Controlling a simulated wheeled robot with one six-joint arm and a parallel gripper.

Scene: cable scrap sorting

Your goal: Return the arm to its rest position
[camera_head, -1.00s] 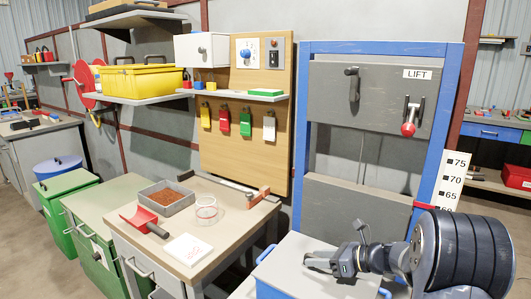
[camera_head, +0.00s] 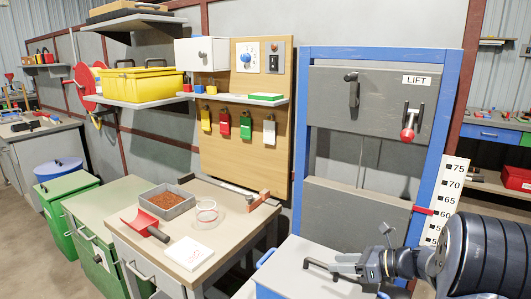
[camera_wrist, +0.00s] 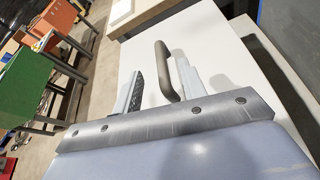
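My gripper (camera_head: 346,265) is at the lower right of the head view, low over a pale lid with blue edges (camera_head: 300,254). In the wrist view its two fingers (camera_wrist: 160,88) are spread apart, with nothing clamped between them. A dark bent handle (camera_head: 318,266) on the lid lies just left of the fingertips in the head view. In the wrist view the handle (camera_wrist: 165,68) shows in the gap between the fingers, and a light strip seems to show on either side of it. Whether the fingertips still reach around it is unclear.
The blue lift frame (camera_head: 299,150) stands behind the lid, with a height scale (camera_head: 450,197) at its right. The air above the lid looks clear.

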